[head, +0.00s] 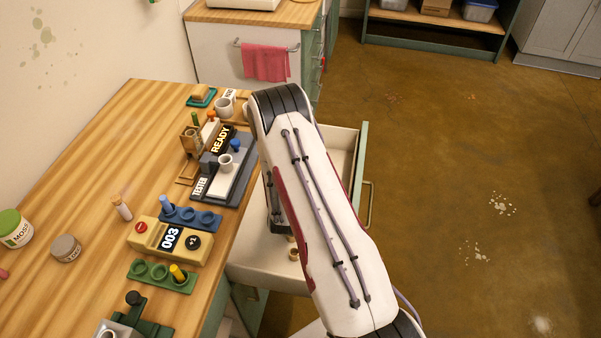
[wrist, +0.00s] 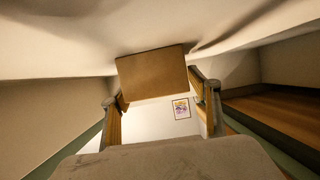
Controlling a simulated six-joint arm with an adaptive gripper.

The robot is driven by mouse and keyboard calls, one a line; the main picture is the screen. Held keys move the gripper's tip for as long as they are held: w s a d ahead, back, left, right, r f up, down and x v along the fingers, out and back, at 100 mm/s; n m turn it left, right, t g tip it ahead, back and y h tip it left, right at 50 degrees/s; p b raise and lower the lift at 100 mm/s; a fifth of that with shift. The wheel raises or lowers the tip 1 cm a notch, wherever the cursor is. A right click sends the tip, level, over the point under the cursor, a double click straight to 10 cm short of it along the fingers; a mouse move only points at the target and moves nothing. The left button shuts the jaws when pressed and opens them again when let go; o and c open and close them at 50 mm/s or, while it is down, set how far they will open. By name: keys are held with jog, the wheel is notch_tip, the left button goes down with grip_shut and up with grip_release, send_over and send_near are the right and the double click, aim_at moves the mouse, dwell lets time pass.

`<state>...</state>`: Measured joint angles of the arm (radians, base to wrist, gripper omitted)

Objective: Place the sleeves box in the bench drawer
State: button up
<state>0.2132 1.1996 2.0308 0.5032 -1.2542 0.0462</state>
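The bench drawer (head: 340,150) is pulled open at the bench's right side, with a pale inside and a handle on its front. My arm reaches across it and hides much of its inside and my gripper in the head view. In the wrist view a plain brown box (wrist: 152,76), seemingly the sleeves box, is at my gripper (wrist: 157,86), close to the pale surface along the picture's top. One fingertip is at each side of the box. I cannot tell whether both press on it or whether it rests on that surface.
The wooden bench top (head: 110,150) holds a yellow device (head: 172,240), a tester (head: 225,180), a green rack (head: 160,277) and jars. Drawer walls stand close around my gripper. The floor (head: 470,150) to the right is clear.

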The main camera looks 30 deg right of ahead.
jog(key=shift+r, duration=0.1)
jog(key=shift+s+a+r, duration=0.1)
jog(key=shift+s+a, duration=0.05)
jog(key=shift+v, duration=5.85)
jog(key=shift+r, duration=0.1)
